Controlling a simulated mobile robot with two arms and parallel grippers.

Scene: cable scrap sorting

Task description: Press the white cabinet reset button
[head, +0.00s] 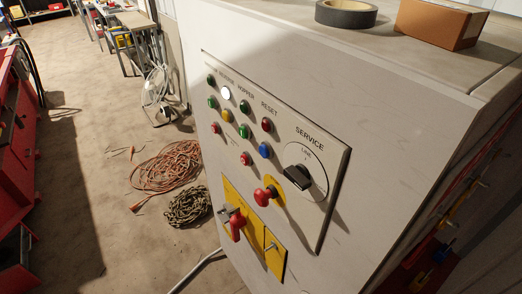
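The white button (226,93) is a round, bright button in the upper left of the cabinet's control panel (318,216). It sits in a group with several green, red, yellow and blue buttons. The label RESET (269,109) is printed to the right of it, above a dark red button (266,124). The cabinet (400,140) is pale and fills the right of the head view. Nothing covers the white button. Neither of my grippers shows in this view.
The panel also has a black SERVICE knob (298,176), a red knob (264,196) and a red-handled switch (236,226) on a yellow plate. Black tape (346,13) and a cardboard box (440,23) sit on the cabinet top. Coiled orange cable (168,166) lies on the floor.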

